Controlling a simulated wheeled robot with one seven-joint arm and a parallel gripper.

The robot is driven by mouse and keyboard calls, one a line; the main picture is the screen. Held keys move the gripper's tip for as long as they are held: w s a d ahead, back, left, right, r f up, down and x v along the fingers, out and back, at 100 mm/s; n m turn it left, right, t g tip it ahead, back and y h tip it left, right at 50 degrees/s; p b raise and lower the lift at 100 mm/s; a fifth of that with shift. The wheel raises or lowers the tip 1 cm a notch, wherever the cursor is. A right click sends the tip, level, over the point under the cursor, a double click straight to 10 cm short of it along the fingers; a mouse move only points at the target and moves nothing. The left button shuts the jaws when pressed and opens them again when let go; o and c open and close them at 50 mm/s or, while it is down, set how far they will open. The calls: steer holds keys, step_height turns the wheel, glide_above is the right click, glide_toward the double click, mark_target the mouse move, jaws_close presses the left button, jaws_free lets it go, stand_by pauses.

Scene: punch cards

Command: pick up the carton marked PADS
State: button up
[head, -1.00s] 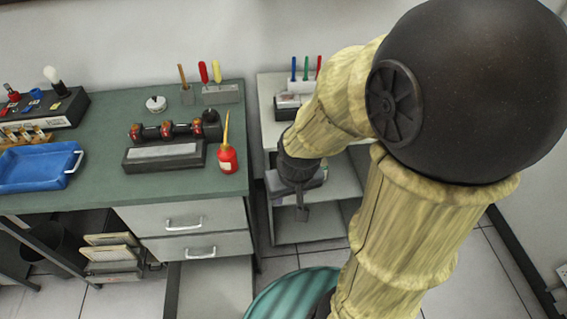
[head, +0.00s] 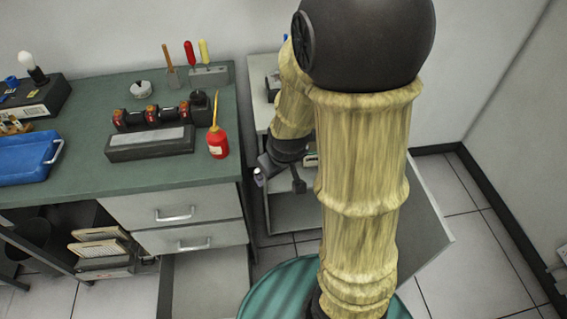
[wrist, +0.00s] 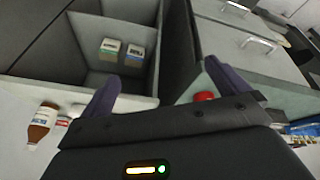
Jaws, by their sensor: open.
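Two small cartons stand side by side in a grey shelf compartment in the wrist view. In the head view my gripper (head: 281,178) hangs at the shelf unit beside the bench. My arm hides much of that unit.
The green bench (head: 85,185) stands left of the shelf unit, with a red oil can (head: 218,143) near its right edge. A brown bottle (wrist: 41,124) is at lower left in the wrist view. Bench drawers (head: 178,213) face the front. Floor at right is clear.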

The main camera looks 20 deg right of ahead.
steer(key=w+d+f+n+t+h+b, duration=0.1)
steer(key=w+d+f+n+t+b, duration=0.2)
steer(key=w+f+n+b, duration=0.4)
steer(key=w+d+f+n+t+h+b, duration=0.2)
steer(key=w+f+n+t+b, duration=0.3)
steer(key=f+n+b, duration=0.7)
steer(key=w+d+f+n+t+h+b, duration=0.1)
steer(key=w+d+f+n+t+b, duration=0.3)
steer(key=w+f+n+b, duration=0.5)
step_height(320, 180, down, 11)
steer(key=shift+w+f+n+t+h+b, duration=0.25)
steer(key=shift+n+t+h+b, duration=0.2)
steer(key=shift+n, duration=0.25)
steer(key=b+x, duration=0.3)
steer(key=x, duration=0.9)
steer(key=shift+d, duration=0.1)
steer(key=shift+w+b, duration=0.1)
steer(key=shift+b, duration=0.2)
